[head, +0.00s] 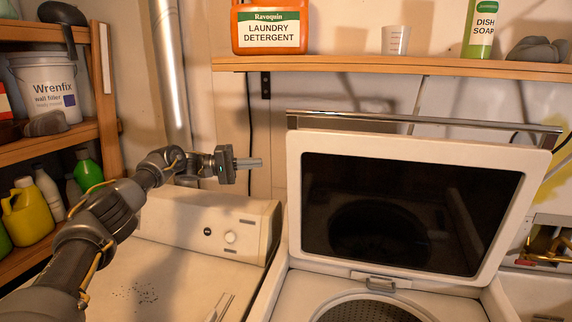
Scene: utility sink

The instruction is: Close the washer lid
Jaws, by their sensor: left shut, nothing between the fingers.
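The washer lid (295,215) stands raised in the head view, a white frame around a dark glass panel. It is hinged above the washer (300,292), whose open top shows part of a perforated drum (370,312). A small metal latch (373,283) is at the bottom middle of the opening's near lid edge. My left gripper (260,163) is shut and empty. It points right, in the air above the neighbouring machine's control panel, left of the lid and apart from it. My right gripper is not in view.
A wooden shelf (400,66) above the lid holds an orange detergent jug (270,12), a measuring cup (395,40) and a dish soap bottle (480,30). A shelf unit with bottles and a Wrenfix bucket (48,90) stands left. A white machine (180,262) sits beside the washer.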

